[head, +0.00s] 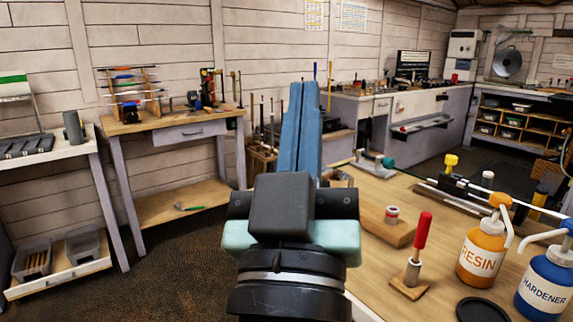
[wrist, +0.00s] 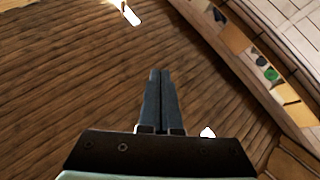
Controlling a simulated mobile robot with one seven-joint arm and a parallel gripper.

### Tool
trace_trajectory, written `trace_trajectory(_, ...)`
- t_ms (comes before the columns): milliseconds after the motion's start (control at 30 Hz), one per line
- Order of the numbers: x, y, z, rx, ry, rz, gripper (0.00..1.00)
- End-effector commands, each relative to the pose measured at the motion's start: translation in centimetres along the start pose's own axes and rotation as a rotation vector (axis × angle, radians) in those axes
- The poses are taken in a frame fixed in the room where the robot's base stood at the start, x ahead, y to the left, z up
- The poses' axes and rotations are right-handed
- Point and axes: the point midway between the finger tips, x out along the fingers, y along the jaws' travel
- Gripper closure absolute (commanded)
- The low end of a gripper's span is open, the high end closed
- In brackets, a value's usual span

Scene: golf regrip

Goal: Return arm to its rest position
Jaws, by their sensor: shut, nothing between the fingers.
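My gripper (head: 302,90) stands in the middle of the head view, its blue-grey fingers pointing up and away from me. The fingers lie side by side with nothing between them. The arm is raised beside the left edge of the wooden workbench (head: 376,276). The gripper touches nothing that I can see. My wrist hides part of the bench edge and floor.
On the bench stand an orange resin bottle (head: 481,252), a blue hardener bottle (head: 545,285) and a red-handled tool (head: 422,235). A clamped shaft (head: 500,195) lies farther back. A wooden side table (head: 170,122) stands left. The floor (head: 190,265) between is clear.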

Motion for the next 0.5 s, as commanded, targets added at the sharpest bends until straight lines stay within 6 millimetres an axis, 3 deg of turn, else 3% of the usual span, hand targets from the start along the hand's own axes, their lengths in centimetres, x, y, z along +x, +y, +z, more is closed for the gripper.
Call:
trace_trajectory(33, 0.3, 0.4, -3.0, 0.068, 0.061, -0.008, 1.00)
trace_trajectory(200, 0.6, 1.1, -11.1, 0.264, 0.207, -0.070, 1.00)
trace_trajectory(500, 5.3, 2.1, -16.4, 0.250, 0.188, -0.066, 1.00)
